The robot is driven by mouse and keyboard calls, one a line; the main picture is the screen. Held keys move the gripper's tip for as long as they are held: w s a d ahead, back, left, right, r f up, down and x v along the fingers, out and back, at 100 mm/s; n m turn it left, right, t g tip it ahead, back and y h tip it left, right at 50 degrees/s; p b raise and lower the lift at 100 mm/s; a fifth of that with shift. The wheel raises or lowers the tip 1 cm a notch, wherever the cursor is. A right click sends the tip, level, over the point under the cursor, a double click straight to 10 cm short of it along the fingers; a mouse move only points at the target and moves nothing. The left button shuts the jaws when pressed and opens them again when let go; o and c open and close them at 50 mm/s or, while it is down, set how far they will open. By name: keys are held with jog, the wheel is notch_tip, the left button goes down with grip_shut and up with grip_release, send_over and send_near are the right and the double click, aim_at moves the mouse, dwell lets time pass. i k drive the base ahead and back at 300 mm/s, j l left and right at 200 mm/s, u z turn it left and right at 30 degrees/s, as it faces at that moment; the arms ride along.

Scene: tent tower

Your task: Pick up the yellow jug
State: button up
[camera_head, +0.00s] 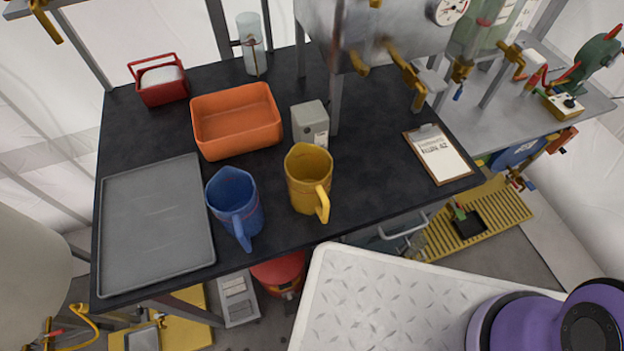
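The yellow jug (306,183) stands upright near the front edge of the black table (365,125). It is open at the top, and its handle points toward the front right, toward me. A blue jug (231,200) stands upright to its left, with a gap between them. A purple part of my arm shows at the bottom right, well away from the yellow jug. My gripper is not in view.
An orange bin (237,121) and a grey box (310,124) stand behind the jugs. A grey tray (155,222) lies at left, a clipboard (437,153) at right. A red basket (159,80) and clear cylinder (251,45) stand at the back. The table is clear between yellow jug and clipboard.

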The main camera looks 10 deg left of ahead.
aim_at(308, 166)
jog(key=k, duration=0.3)
jog(key=k+j+u, duration=0.15)
jog(key=k+j, duration=0.2)
jog(key=k+j+u, duration=0.15)
jog(key=k+j, duration=0.15)
jog(key=j, duration=0.15)
jog(key=i+j, duration=0.1)
jog(key=j, duration=0.25)
jog(key=j+u, duration=0.1)
jog(key=j, duration=0.25)
jog(key=i+j, duration=0.15)
jog(key=j, duration=0.2)
jog(key=u, duration=0.05)
